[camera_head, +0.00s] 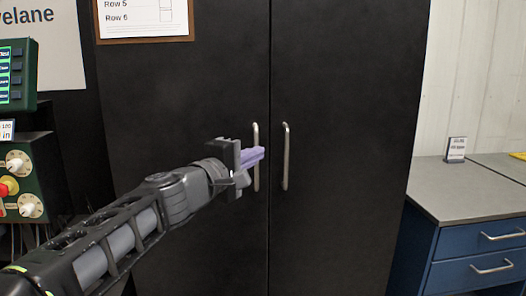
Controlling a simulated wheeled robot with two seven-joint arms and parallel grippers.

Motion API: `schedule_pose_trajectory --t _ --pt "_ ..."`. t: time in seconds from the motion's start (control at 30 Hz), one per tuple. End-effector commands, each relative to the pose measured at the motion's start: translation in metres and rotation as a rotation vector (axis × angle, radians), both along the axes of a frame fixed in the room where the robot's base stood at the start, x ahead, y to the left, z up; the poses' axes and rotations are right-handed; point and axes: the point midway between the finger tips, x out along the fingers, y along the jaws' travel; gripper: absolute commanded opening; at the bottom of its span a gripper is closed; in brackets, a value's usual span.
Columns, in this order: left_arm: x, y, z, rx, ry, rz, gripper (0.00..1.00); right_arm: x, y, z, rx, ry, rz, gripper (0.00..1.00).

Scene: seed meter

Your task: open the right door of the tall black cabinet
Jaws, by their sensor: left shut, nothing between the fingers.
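The tall black cabinet (200,90) fills the middle of the view, with its two doors shut at a centre seam. The right door (350,130) has a vertical metal handle (286,156) just right of the seam. The left door's handle (256,135) stands just left of the seam. My left gripper (259,157) is shut and empty, its purple fingers in front of the left door's handle and hiding part of it. The fingertips are left of the right handle, apart from it in the picture. My right gripper is not in view.
A blue drawer unit (470,262) with a grey top (455,190) stands right of the cabinet, with a small card (456,149) on it. A control panel with knobs (20,185) is at the left edge. A framed notice (145,20) hangs on the cabinet's upper left.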

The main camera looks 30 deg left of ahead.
Motion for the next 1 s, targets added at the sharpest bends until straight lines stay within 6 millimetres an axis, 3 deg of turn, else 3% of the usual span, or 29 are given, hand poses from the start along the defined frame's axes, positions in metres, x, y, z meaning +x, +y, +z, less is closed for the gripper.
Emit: schedule_pose_trajectory --t 0.53,0.7,1.0 --pt "0.082 0.001 0.0 0.0 0.0 -0.002 0.0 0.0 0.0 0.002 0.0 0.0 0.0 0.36" --pt "0.092 0.001 0.0 0.001 -0.001 0.0 0.0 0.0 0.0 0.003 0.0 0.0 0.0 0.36" --pt "0.093 0.001 0.0 0.001 -0.001 0.0 0.0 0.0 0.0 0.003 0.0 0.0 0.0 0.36"
